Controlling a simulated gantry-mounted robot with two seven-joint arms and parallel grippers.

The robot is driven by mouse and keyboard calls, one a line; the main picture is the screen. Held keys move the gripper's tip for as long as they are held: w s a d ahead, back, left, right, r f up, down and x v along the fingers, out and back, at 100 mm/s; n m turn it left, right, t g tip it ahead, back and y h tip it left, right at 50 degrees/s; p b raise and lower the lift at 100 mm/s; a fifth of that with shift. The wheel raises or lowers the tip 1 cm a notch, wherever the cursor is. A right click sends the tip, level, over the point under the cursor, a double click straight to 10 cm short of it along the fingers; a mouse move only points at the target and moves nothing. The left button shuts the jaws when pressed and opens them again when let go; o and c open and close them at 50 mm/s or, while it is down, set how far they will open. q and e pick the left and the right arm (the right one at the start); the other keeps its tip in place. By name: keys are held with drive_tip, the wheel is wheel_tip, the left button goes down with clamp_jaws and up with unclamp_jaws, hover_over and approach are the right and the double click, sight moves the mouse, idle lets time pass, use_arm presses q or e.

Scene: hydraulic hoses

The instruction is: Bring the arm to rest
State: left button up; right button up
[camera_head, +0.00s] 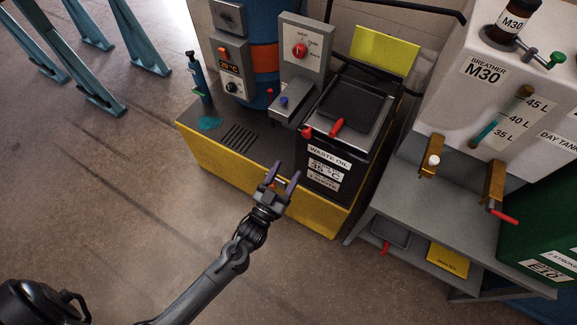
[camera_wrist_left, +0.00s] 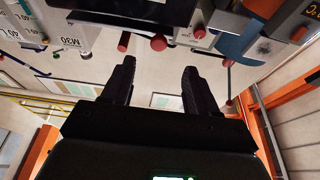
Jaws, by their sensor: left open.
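My left gripper (camera_head: 283,179) is open and empty, at the end of my arm coming in from the lower left. I cannot tell the exact gap to the bench. In the left wrist view its two dark fingers (camera_wrist_left: 158,85) stand apart with nothing between them. My right gripper does not show.
The bench (camera_head: 215,165) carries a blue bottle (camera_head: 197,75), a control box (camera_head: 233,72) and a blue drum (camera_head: 264,35). At right are a grey shelf (camera_head: 400,190), a white day tank (camera_head: 455,110) and a green tank (camera_head: 540,215).

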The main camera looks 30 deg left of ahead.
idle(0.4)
use_arm(q)
drive_tip(key=s+r+m+g+p, duration=0.1)
drive_tip(key=s+r+g+p, duration=0.25)
drive_tip(key=s+g, duration=0.65)
drive_tip(key=s+r+m+g+p, duration=0.1)
drive_tip(key=s+r+g+p, duration=0.2)
drive_tip(key=s+g+p, duration=0.7)
wheel_tip(320, 180, up, 36)
drive_tip(key=s+t+p, duration=0.2)
drive_tip(key=p, duration=2.9)
drive_tip(key=shift+s+a, duration=0.15)
